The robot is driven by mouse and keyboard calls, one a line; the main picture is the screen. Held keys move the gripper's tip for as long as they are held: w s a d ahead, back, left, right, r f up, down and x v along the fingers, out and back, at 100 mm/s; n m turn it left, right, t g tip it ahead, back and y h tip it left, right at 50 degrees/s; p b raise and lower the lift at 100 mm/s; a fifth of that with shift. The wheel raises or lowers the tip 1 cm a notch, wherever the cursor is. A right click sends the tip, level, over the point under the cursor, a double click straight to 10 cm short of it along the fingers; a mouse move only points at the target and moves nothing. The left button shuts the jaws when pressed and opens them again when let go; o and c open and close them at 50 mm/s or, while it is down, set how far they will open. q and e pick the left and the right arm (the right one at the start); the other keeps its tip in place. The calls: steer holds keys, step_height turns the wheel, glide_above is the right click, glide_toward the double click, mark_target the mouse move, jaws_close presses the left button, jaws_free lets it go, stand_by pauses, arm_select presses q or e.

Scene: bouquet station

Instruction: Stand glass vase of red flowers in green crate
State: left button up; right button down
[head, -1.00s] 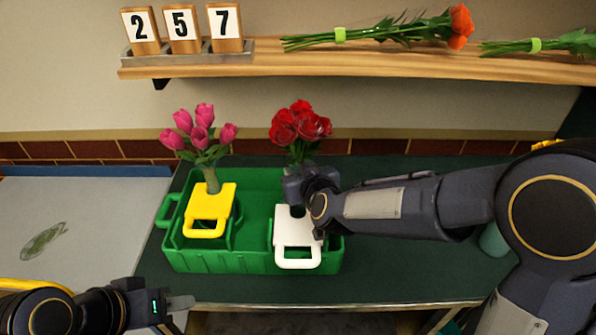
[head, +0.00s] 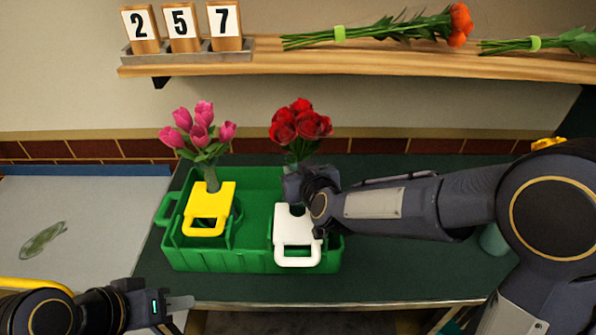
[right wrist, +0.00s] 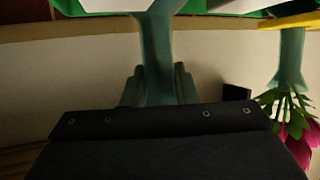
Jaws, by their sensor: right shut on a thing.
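The red flowers (head: 300,124) stand upright over the right part of the green crate (head: 205,262). My right gripper (head: 300,184) is shut on their glass vase, at the crate's back right, behind the white handled piece (head: 298,248). In the head view the gripper and arm hide most of the vase. In the right wrist view the vase (right wrist: 157,55) shows between the fingers, its far end at the white piece. I cannot tell how deep it sits. My left gripper (head: 178,305) is low at the front left, away from the crate; its jaw gap is unclear.
Pink tulips (head: 200,130) in a vase stand in the crate's left part, by a yellow handled piece (head: 208,208). A wooden shelf (head: 370,64) above holds number blocks and orange flowers. The grey board (head: 80,215) at left is mostly clear.

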steer(key=shift+s+f, duration=0.1)
steer(key=shift+f, duration=0.4)
steer(key=c, duration=1.1)
jaws_free()
steer(key=shift+o, duration=0.2)
steer(key=shift+f, duration=0.2)
steer(key=v, duration=0.3)
steer(key=r+p+v, duration=0.1)
steer(key=v, duration=0.3)
steer(key=shift+r, duration=0.2)
steer(key=shift+s+d+r, duration=0.1)
steer(key=shift+s+d, duration=0.05)
steer(key=shift+s, duration=0.15)
steer(key=shift+d+r, duration=0.1)
steer(key=shift+d, duration=0.1)
steer(key=s+d+f+m+g, duration=0.1)
steer(key=s+d+m+g, duration=0.2)
steer(key=s+d, duration=0.6)
steer(key=s+d+f+m+g, duration=0.2)
steer(key=s+d+g, duration=0.2)
steer(key=s+d, duration=0.4)
steer(key=s, duration=0.6)
steer(key=shift+d+m+h, duration=0.35)
steer(key=shift+m+h, duration=0.05)
